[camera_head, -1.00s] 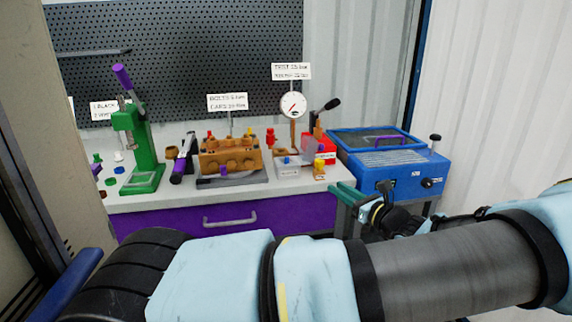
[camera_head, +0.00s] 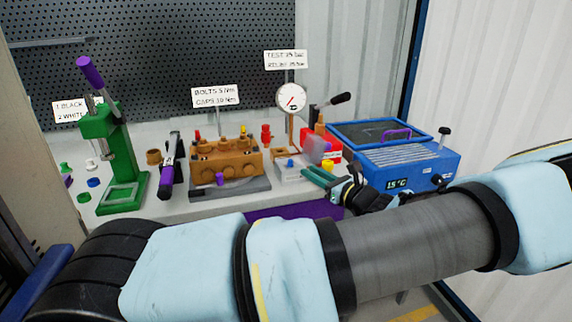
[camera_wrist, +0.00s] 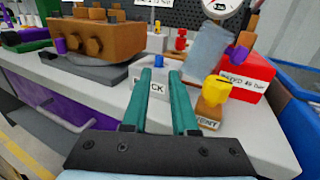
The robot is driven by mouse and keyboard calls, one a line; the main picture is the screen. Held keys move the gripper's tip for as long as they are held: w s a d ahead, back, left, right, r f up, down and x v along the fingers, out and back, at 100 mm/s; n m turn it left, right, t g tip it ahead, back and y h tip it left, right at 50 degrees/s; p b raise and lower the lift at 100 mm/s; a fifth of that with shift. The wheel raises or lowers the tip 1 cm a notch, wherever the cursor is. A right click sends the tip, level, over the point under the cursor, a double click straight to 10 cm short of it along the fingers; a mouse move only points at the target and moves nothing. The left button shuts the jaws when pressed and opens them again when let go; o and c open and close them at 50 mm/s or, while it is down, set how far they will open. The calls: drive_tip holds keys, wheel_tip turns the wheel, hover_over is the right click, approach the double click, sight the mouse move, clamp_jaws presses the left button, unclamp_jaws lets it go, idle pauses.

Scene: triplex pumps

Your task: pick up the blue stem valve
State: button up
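A small blue piece (camera_wrist: 158,59), which looks like the blue stem valve, shows just beyond my fingertips in the wrist view. It sits on a pale block with a partly hidden label ending in "CK". In the head view the blue piece (camera_head: 290,162) is up and left of my gripper (camera_head: 308,174). My gripper's two green fingers (camera_wrist: 162,74) are apart, with nothing held between them. The fingers cover part of the block. I cannot tell the exact height of the fingertips above it.
A yellow valve (camera_wrist: 216,90) on a block labelled "VENT" stands close to the right finger. A clear plate (camera_wrist: 204,52) and a red box (camera_wrist: 244,82) stand behind it. A brown pump block (camera_head: 226,160) is on the left. A blue bath (camera_head: 400,165) is on the right.

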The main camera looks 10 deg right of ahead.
sight(290, 160)
drive_tip(key=p+x, duration=0.2)
drive_tip(key=x, duration=0.8)
drive_tip(key=shift+p, duration=0.35)
drive_tip(key=shift+s, duration=0.1)
clamp_jaws()
